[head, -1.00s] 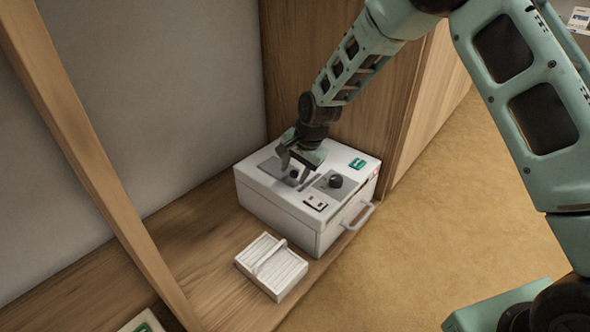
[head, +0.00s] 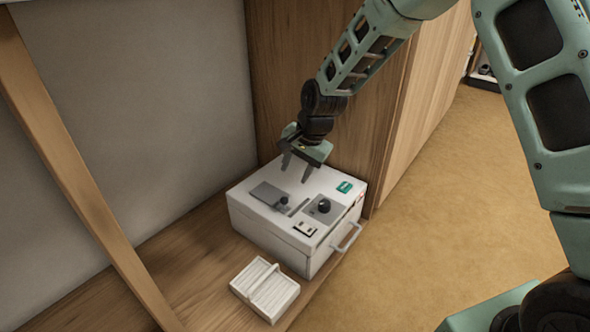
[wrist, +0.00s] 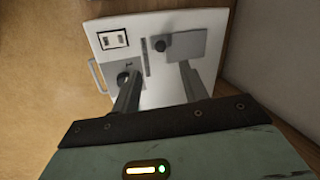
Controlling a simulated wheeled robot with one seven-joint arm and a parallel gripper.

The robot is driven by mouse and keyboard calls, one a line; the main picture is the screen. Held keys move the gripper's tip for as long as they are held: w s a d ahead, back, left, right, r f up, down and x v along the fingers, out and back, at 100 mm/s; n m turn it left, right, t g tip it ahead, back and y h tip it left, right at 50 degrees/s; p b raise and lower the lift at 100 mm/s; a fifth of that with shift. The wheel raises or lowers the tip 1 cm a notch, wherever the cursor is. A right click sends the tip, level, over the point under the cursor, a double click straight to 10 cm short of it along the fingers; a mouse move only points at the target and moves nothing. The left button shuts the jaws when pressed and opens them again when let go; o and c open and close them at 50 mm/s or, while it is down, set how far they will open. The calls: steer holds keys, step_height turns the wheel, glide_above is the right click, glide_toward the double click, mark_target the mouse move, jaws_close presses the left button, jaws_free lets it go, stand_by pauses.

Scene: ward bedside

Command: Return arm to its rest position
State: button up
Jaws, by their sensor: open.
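My gripper (head: 296,172) is open and empty, pointing down just above the top of a white box-shaped device (head: 262,229) in the head view. The fingers look clear of the device's top. In the wrist view both fingers (wrist: 160,92) are spread apart over the device (wrist: 170,18), with nothing between them. The top carries a dark round knob (head: 323,206), a grey plate with a smaller dark knob (head: 283,202), a slot and a small switch panel (head: 305,229). My arm reaches down from the upper right.
A white ribbed block with a raised bar (head: 265,288) lies in front of the device on the wooden shelf (head: 200,262). A wooden panel (head: 270,90) stands behind, and a slanted wooden post (head: 75,170) at left. The tan floor (head: 440,210) at right is open.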

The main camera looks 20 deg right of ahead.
steer(key=s+d+r+n+h, duration=0.1)
steer(key=s+d+r+n, duration=0.3)
steer(key=s+d, duration=0.55)
steer(key=s+d+r+n+h, duration=0.1)
steer(key=s+d+r+n, duration=0.45)
steer(key=s, duration=0.65)
steer(key=s+a+r+n+g+p, duration=0.1)
steer(key=s+a+r+n+p, duration=0.35)
steer(key=s+a, duration=0.35)
steer(key=s+a+r+n+g+p, duration=0.1)
steer(key=s+a+r+n+p, duration=0.35)
steer(key=a, duration=0.65)
step_height(320, 180, up, 37)
steer(key=s+m+p, duration=0.1)
steer(key=m+p, duration=0.1)
steer(key=p, duration=3.4)
steer(key=shift+d+r, duration=0.15)
steer(key=shift+d, duration=0.25)
